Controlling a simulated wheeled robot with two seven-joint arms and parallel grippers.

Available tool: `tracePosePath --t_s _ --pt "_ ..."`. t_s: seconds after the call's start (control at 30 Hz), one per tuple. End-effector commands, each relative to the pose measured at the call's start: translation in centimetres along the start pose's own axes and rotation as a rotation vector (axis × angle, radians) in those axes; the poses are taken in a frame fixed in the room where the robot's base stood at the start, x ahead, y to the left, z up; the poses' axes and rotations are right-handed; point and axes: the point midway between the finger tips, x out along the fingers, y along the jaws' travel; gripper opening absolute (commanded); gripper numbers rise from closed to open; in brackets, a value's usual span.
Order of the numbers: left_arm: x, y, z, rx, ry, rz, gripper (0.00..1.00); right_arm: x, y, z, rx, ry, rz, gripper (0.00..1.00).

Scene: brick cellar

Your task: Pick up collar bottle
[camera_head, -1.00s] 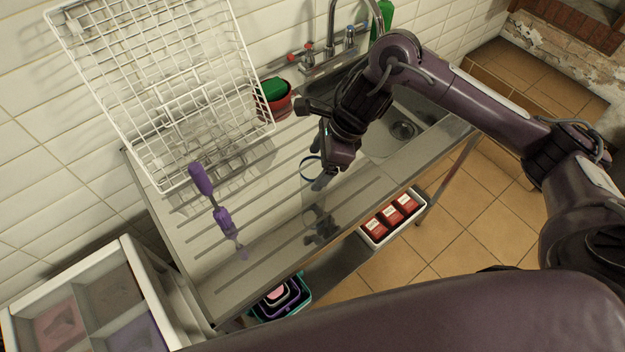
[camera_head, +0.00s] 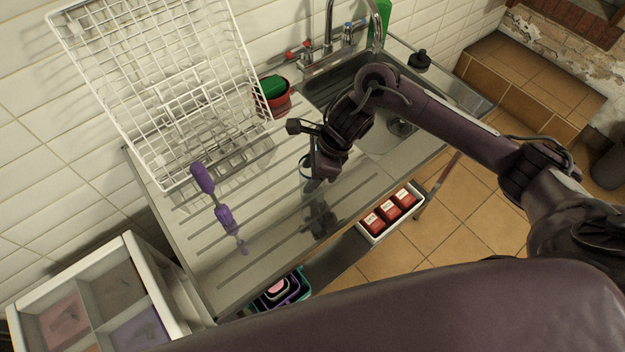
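I cannot tell for certain which thing is the collar bottle. A thin blue ring (camera_head: 306,167), perhaps a collar on a clear body, shows on the steel drainboard beside my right gripper. My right gripper (camera_head: 313,184) points down over the middle of the drainboard. Its fingers are dark and partly hidden by its own body. I cannot tell whether they are open, or whether they touch the ringed thing. A small black-topped item (camera_head: 419,60) stands at the sink's far right corner. My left gripper is out of view.
A white wire rack (camera_head: 165,95) leans on the tiles. A red pot (camera_head: 274,101) with a green item stands behind. The sink, tap (camera_head: 330,30) and green bottle (camera_head: 378,20) are at the back right.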

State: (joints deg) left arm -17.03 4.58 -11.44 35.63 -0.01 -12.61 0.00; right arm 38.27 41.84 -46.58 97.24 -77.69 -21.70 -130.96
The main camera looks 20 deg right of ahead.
Motion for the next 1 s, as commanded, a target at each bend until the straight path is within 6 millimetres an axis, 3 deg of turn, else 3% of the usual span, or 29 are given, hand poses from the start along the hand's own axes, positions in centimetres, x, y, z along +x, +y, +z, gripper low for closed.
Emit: tracePosePath --t_s 0.1,0.37,0.57,0.67,1.0 --pt "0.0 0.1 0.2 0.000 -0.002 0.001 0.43 -0.1 0.0 0.0 0.000 -0.001 -0.001 0.26" --pt "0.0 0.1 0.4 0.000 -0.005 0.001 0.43 -0.2 -0.1 0.1 -0.001 -0.001 -0.001 0.26" --pt "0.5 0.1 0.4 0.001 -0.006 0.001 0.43 -1.4 -0.1 0.7 -0.004 -0.004 -0.003 0.26" --pt "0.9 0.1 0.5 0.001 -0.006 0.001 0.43 -2.8 -0.2 1.2 -0.005 -0.003 -0.007 0.26" --pt "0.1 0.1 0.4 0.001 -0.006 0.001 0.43 -10.2 -0.3 4.2 -0.005 -0.001 -0.010 0.26"
